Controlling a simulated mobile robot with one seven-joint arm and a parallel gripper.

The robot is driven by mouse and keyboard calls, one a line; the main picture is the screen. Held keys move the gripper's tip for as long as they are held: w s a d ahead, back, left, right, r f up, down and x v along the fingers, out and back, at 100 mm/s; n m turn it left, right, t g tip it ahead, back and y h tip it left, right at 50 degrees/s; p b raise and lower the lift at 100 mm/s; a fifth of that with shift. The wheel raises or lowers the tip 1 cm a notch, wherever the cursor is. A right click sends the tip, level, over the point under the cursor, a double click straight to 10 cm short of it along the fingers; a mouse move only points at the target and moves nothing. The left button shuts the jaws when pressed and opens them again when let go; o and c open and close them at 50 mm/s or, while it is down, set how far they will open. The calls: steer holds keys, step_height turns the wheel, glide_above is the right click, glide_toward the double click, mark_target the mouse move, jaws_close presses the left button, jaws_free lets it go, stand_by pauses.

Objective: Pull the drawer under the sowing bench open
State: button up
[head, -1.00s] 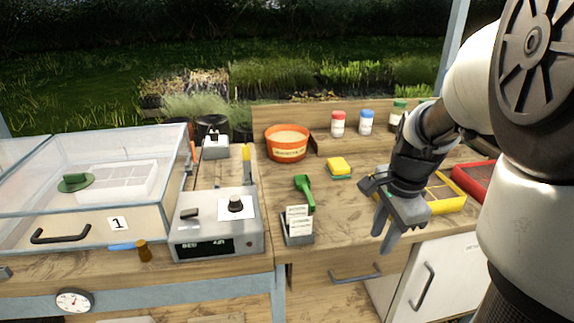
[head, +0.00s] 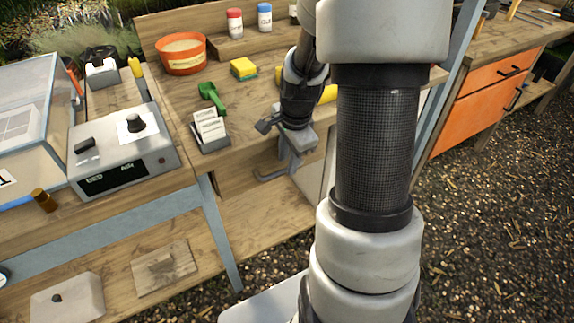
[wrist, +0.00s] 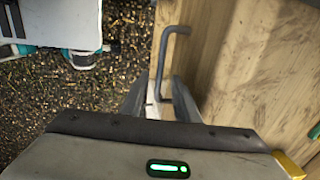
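The sowing bench (head: 180,95) has a wooden drawer front (head: 233,181) below its top, and the drawer looks shut. Its grey bar handle (head: 267,177) sticks out from the front. My gripper (head: 287,168) points down at the handle, in front of the drawer. In the wrist view, the handle (wrist: 163,62) runs between the two fingers of my gripper (wrist: 159,90), with a narrow gap seen on each side. The fingers are apart and do not look closed on the bar. My arm hides part of the drawer's right side in the head view.
A seed packet holder (head: 209,135), green scoop (head: 211,96) and sponge (head: 243,69) lie on the bench top. A blue-grey leg (head: 219,230) stands left of the drawer. Gravel ground (head: 480,220) is open to the right.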

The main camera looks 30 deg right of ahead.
steer(key=shift+w+f, duration=0.15)
steer(key=shift+f, duration=0.55)
jaws_close()
